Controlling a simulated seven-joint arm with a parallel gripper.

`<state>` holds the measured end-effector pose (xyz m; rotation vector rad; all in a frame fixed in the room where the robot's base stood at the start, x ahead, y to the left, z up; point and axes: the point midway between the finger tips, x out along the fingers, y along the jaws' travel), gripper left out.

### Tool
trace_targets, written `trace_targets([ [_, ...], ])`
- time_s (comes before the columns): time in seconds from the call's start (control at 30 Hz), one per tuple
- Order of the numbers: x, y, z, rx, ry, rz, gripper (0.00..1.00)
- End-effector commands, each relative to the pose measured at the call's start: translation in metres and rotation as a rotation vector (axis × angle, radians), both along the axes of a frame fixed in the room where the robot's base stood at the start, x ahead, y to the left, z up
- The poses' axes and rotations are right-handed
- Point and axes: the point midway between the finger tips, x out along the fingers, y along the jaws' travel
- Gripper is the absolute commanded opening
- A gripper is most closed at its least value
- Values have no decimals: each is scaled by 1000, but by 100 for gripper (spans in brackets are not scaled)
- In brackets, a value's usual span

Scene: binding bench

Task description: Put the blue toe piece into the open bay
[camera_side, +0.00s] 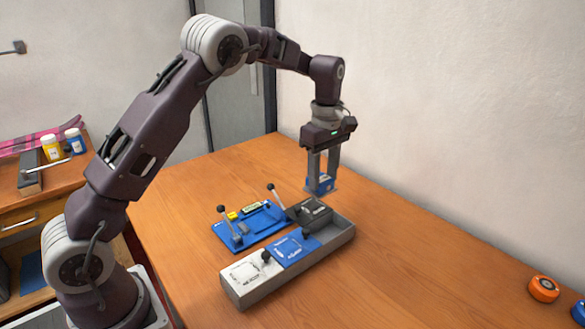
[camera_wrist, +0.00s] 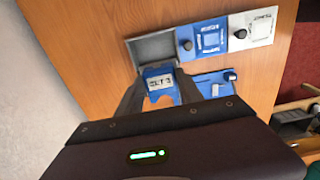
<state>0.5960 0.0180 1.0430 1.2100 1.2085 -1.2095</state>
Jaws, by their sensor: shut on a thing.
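My gripper (camera_side: 322,172) points down and is shut on the blue toe piece (camera_side: 320,186), holding it above the wooden bench beyond the tray. The wrist view shows the blue toe piece (camera_wrist: 158,76) between the two fingers, with a pale lettered label facing up. The long grey tray (camera_side: 292,282) has a white panel (camera_side: 244,272) at its near end and a blue panel (camera_side: 296,250) in the middle, each with a dark knob. The open bay (camera_wrist: 155,47) is the bare grey end beside the blue panel. The held piece is apart from it.
A blue fixture (camera_side: 240,236) with two upright levers and a yellow part stands beside the tray. An orange round thing (camera_side: 543,288) lies at the right. The bench between is clear.

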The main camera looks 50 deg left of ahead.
Motion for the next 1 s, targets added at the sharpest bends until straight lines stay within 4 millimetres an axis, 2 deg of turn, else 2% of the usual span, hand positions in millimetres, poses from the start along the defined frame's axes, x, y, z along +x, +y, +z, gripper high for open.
trace_targets([
  [0.17, 11, -33, -1, 0, 0, -7, 8],
  [0.4, 11, -32, -41, -1, 3, -3, 8],
  [0.67, 11, -31, -62, 0, 2, -3, 8],
  [1.0, 10, -31, -104, 0, 3, -4, 8],
])
